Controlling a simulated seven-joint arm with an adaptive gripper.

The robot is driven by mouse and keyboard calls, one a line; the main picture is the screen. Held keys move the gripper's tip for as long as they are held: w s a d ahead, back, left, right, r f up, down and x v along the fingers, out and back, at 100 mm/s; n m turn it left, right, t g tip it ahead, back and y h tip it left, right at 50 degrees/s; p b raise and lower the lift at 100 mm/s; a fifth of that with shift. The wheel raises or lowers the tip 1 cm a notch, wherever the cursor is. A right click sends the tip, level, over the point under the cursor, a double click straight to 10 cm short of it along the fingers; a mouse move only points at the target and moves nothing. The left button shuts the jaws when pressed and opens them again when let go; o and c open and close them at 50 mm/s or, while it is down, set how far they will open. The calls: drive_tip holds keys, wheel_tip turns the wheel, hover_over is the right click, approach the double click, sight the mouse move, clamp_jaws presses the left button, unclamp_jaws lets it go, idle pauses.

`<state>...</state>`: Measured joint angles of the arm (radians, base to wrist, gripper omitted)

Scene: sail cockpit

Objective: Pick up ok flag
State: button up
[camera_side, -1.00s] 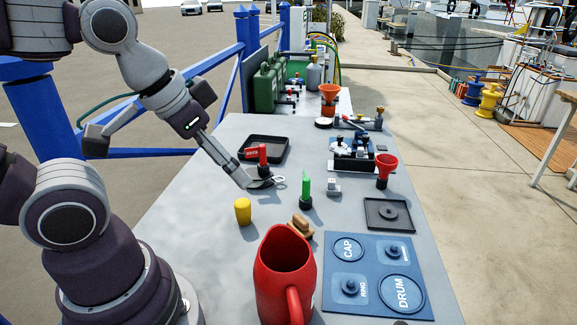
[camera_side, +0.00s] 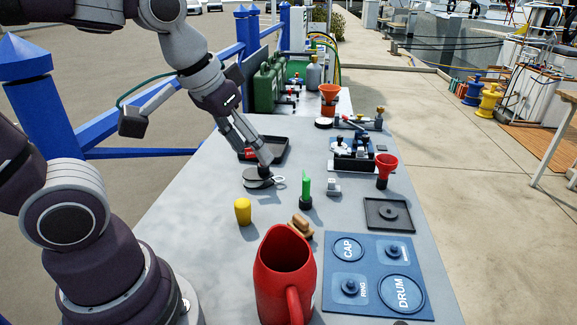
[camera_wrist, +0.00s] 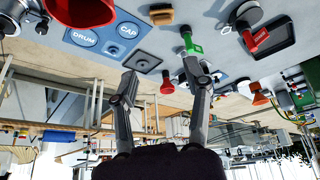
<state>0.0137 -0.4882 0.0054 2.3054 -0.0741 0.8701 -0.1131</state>
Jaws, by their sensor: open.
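A green upright piece, likely the ok flag (camera_side: 305,188), stands in a small dark round base on the table, right of my gripper. It also shows in the wrist view as the green flag (camera_wrist: 192,42), near the tip of the right-hand finger; its lettering is too small to read. My gripper (camera_side: 266,163) is tilted downward above the table, left of the green piece and apart from it. In the wrist view both fingers of my gripper (camera_wrist: 160,74) are spread with nothing held between them. A red flag (camera_side: 249,154) is partly hidden behind the fingers.
A black tray (camera_side: 280,146) lies behind the fingers. A yellow cylinder (camera_side: 243,211), a wooden brush-like block (camera_side: 300,226) and a red jug (camera_side: 285,275) stand nearer the camera. A blue labelled mat (camera_side: 375,275) and red funnel (camera_side: 385,168) are to the right.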

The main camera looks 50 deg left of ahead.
drive_tip(key=w+a+f+n+g+y, duration=0.1)
drive_tip(key=w+a+f+n, duration=0.15)
drive_tip(key=w, duration=0.45)
drive_tip(key=n+g+y, duration=0.1)
drive_tip(key=n+y, duration=0.1)
drive_tip(key=n, duration=0.4)
approach(306, 188)
drive_tip(key=w+f, duration=0.1)
drive_tip(key=w, duration=0.1)
drive_tip(key=shift+m, duration=0.25)
drive_tip(key=x, duration=0.7)
drive_tip(key=s+a+x, duration=0.1)
drive_tip(key=x, duration=0.2)
drive_tip(key=shift+w+a+f, duration=0.1)
drive_tip(key=shift+a+f, duration=0.05)
drive_tip(key=shift+a, duration=0.05)
clamp_jaws()
